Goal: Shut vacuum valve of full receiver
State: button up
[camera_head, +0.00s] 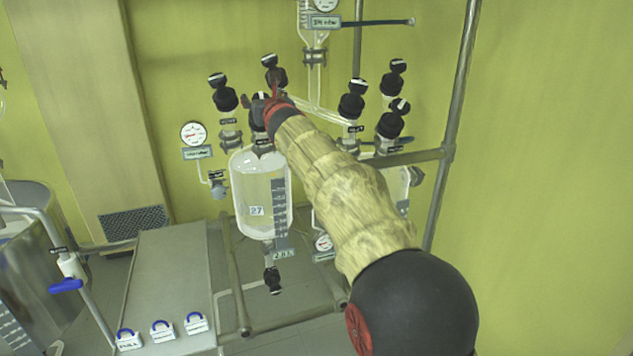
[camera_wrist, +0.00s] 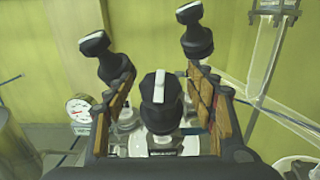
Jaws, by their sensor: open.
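A clear glass receiver (camera_head: 262,195) marked 27 hangs left of centre in the head view; its fill level is hard to tell. Black-knobbed valves stand around its top: one at left (camera_head: 225,98), one behind (camera_head: 273,72), and a front one mostly hidden by my gripper. My gripper (camera_head: 267,105) is above the receiver's top. In the wrist view my gripper (camera_wrist: 161,82) is open, its brown-padded fingers on either side of a black valve knob (camera_wrist: 160,105) with a white stripe. Contact is not visible. Two more knobs, left (camera_wrist: 95,44) and right (camera_wrist: 197,40), stand beyond the fingers.
A second receiver (camera_head: 405,180) is mostly hidden behind my arm, with valves (camera_head: 352,103) (camera_head: 390,124) above it. A pressure gauge (camera_head: 193,133) is at left. A metal frame post (camera_head: 458,110) stands at right. Blue-handled tags (camera_head: 163,330) lie on a grey bench.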

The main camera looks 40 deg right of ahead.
jog(key=shift+r+n+t+y+p, duration=0.1)
jog(key=shift+n+t+y+p, duration=0.2)
jog(key=shift+n+y+p, duration=2.6)
